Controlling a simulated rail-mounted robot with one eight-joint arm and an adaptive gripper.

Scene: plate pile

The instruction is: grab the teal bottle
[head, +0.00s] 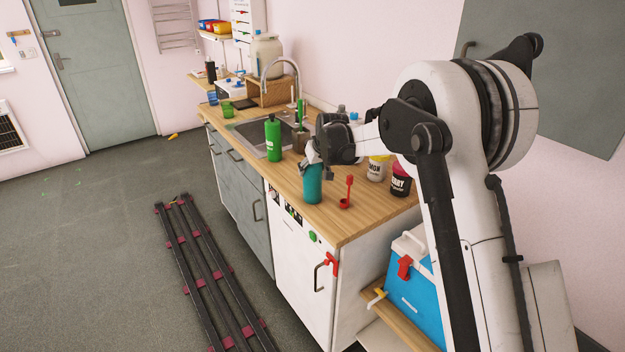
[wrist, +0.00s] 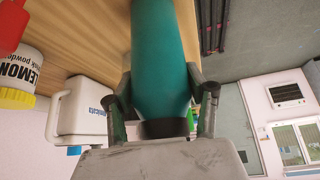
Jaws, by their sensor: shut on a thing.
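The teal bottle (head: 313,186) is upright at the front edge of the wooden counter, its base at or very near the surface. My gripper (head: 315,163) is at its top from above, shut on it. In the wrist view the teal bottle (wrist: 158,50) runs between the two fingers of my gripper (wrist: 161,80), one on each side, with its dark cap end toward the palm. The bottle's top is hidden by the gripper in the head view.
A red utensil (head: 348,190) stands close right of the bottle. A lemon tub (head: 377,170) and a dark-red tub (head: 400,184) are behind it. A green bottle (head: 273,138) stands left by the sink (head: 247,132). The counter (head: 345,222) is clear in front.

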